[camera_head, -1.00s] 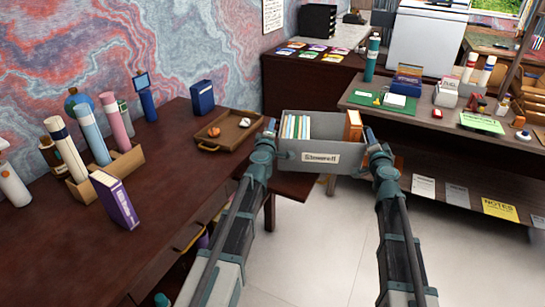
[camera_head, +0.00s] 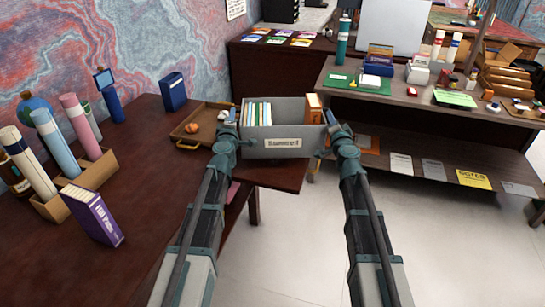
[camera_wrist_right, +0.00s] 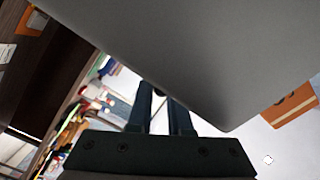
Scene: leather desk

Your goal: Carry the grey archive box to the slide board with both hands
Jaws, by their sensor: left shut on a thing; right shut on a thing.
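The grey archive box (camera_head: 258,148) is held level between my two grippers, with upright papers and an orange folder inside and a label on its front. My left gripper (camera_head: 230,122) is shut on its left side. My right gripper (camera_head: 332,130) is shut on its right side. In the right wrist view the box (camera_wrist_right: 200,50) is a large grey surface against the right gripper (camera_wrist_right: 165,95), and it hides the grip. A dark flat board (camera_head: 275,176) juts out at the desk's end, partly behind and below the box. I cannot tell surely whether it is the slide board.
A brown tray (camera_head: 183,138) with small items lies on the desk (camera_head: 150,190), just left of the box. Tubes in a holder (camera_head: 95,178) and a purple book (camera_head: 92,215) stand nearer. A cluttered shelf table (camera_head: 420,100) is at right. Open floor (camera_head: 310,235) lies in front.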

